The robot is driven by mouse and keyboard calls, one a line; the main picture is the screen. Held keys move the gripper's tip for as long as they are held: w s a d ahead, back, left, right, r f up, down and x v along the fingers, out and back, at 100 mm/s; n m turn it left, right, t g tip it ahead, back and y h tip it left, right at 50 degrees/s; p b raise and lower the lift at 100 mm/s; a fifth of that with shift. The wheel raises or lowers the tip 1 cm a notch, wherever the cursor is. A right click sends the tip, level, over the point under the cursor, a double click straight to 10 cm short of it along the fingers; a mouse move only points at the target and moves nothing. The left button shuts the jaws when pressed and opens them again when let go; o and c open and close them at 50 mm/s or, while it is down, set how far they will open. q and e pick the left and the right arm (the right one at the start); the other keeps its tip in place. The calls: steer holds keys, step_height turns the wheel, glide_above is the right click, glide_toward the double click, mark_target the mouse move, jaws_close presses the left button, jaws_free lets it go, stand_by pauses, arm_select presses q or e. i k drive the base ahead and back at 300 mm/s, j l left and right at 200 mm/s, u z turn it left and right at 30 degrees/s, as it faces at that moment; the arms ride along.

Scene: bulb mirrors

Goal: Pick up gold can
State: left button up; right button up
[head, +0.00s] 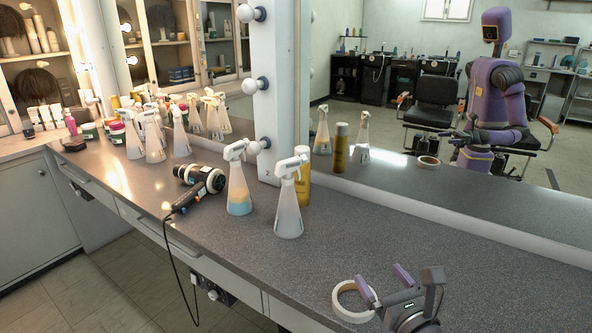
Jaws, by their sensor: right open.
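The gold can (304,188) stands upright on the grey counter close to the mirror. The can's reflection shows in the mirror. My right gripper (383,279) is at the lower right over the counter, its two purple fingers apart with nothing between them. It is well to the front and right of the can. My left gripper is not in view.
A roll of tape (338,299) lies at the counter's front edge, beside and partly behind my right gripper. A second spray bottle (238,190) stands left of the can. A hair dryer (200,180) lies further left. Several bottles crowd the far left. The right counter is clear.

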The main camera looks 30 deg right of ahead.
mark_target(302, 187)
steer(key=i+l, duration=0.2)
steer(key=i, duration=0.4)
steer(key=i+l, duration=0.15)
steer(key=i, duration=0.4)
